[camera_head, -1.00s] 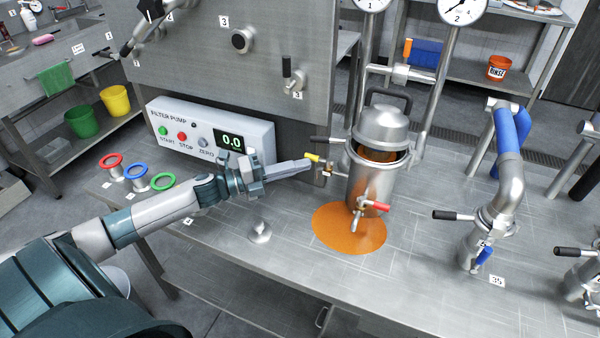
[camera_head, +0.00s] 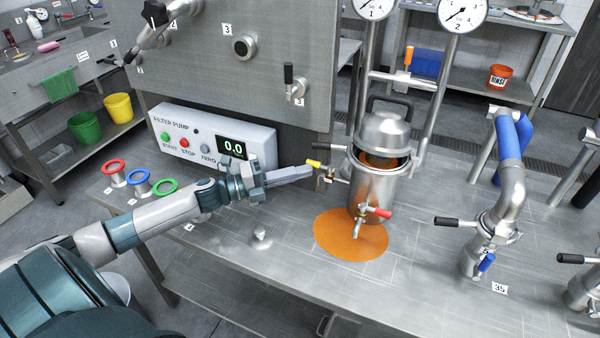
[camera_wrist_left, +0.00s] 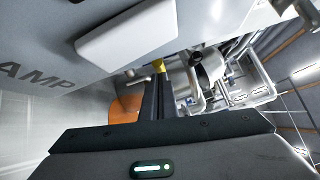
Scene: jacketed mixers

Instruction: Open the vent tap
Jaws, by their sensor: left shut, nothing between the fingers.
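A steel filter vessel (camera_head: 373,185) stands on the bench with its domed lid (camera_head: 384,135) tilted and orange stuff visible under the rim. A small tap with a yellow handle (camera_head: 314,163) sticks out on the vessel's left side; the yellow also shows in the left wrist view (camera_wrist_left: 159,66). A red-handled tap (camera_head: 377,211) is low on the vessel's front. No label marks which tap is the vent. My left gripper (camera_head: 311,171) is shut and empty, its fingertips close beside the yellow handle. I cannot tell whether they touch. My right gripper is not in view.
An orange puddle (camera_head: 350,236) lies in front of the vessel. The filter pump box (camera_head: 215,140) stands behind my left arm. Red, blue and green ring-topped fittings (camera_head: 140,182) stand at left. A pipe with a black-handled valve (camera_head: 459,221) stands at right.

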